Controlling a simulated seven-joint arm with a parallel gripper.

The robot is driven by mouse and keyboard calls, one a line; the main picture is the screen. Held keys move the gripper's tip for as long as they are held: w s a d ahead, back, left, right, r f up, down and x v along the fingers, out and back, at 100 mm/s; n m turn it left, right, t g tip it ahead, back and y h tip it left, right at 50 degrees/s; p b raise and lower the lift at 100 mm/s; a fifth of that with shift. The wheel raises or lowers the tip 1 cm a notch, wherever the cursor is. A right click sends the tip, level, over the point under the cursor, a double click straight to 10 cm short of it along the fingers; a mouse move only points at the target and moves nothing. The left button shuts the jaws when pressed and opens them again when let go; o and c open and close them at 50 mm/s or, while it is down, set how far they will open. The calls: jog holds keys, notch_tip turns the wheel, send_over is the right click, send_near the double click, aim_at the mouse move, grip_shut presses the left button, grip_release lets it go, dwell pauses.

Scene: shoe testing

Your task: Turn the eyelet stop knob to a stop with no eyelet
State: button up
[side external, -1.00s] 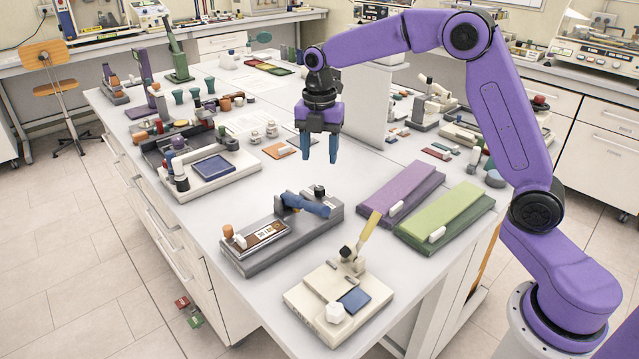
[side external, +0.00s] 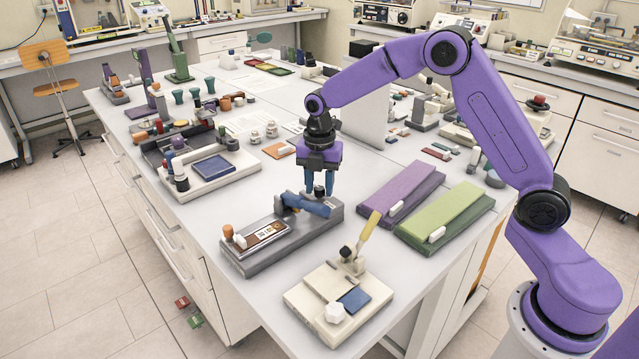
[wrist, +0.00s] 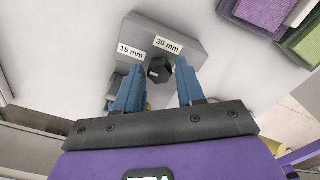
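The black knob (wrist: 159,70) sits on the end of a grey device, between labels reading "15 mm" (wrist: 131,51) and "30 mm" (wrist: 168,44) in the wrist view. In the side view the grey device (side external: 262,262) lies on the table with a blue part (side external: 305,205) on it. My gripper (side external: 318,192) is above the device's far end, pointing down, with its fingers at the knob (side external: 319,191). In the wrist view my gripper (wrist: 158,92) is open, with its blue fingers apart and the knob between and slightly beyond their tips. I cannot tell whether they touch it.
A cream device (side external: 325,305) with a white knob stands in front. Purple (side external: 405,187) and green (side external: 450,212) wedge blocks lie to the right. A tray device with a blue pad (side external: 213,167) is at left.

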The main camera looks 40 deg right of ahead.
grip_shut()
